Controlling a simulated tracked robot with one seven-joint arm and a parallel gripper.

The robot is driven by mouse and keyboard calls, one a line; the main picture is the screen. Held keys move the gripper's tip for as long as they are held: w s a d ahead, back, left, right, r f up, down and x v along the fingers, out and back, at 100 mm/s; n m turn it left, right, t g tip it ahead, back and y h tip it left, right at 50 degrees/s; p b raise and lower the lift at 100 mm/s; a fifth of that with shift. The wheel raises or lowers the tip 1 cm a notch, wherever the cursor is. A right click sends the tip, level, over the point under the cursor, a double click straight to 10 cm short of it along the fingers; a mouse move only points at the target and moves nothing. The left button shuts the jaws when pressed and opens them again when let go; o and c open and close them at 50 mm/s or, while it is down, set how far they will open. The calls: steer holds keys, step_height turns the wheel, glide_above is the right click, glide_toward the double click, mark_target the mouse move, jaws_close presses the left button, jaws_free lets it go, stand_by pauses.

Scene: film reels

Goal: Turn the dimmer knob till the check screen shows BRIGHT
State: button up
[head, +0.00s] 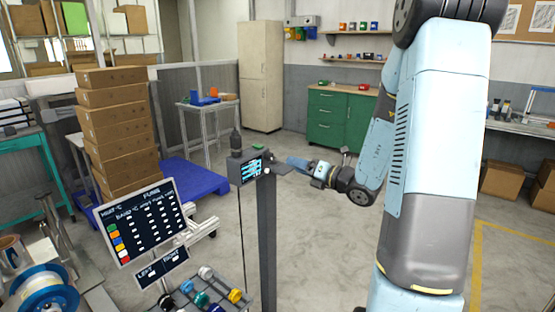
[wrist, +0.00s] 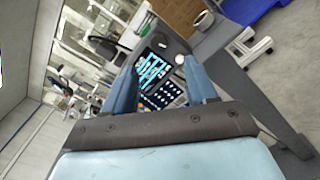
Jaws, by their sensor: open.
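A small dark box on a grey post carries a lit screen (head: 251,170) with cyan marks; the wording is too small to read. The screen also shows in the wrist view (wrist: 150,72), tilted, between my fingers. A small pale round piece, possibly the dimmer knob (wrist: 179,60), sits beside the screen by the right fingertip; a pale spot (head: 268,172) shows there in the head view. My gripper (head: 288,161) is just right of the box, pointing at it. In the wrist view my gripper (wrist: 160,62) is open, with nothing visibly held. Contact with the knob cannot be told.
A black chart board (head: 145,222) stands left of the post, with a tray of coloured spools (head: 205,295) below. Stacked cartons (head: 115,130) and a blue pallet (head: 190,178) are behind. A green cabinet (head: 340,118) is at the back. Floor right of the post is clear.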

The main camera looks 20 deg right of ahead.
mark_target(272, 157)
steer(key=x, duration=0.9)
steer(key=shift+w+a, duration=0.15)
steer(key=shift+w, duration=0.15)
steer(key=c, duration=1)
steer(key=shift+d, duration=0.25)
steer(key=shift+c, duration=0.3)
steer(key=shift+a, duration=0.1)
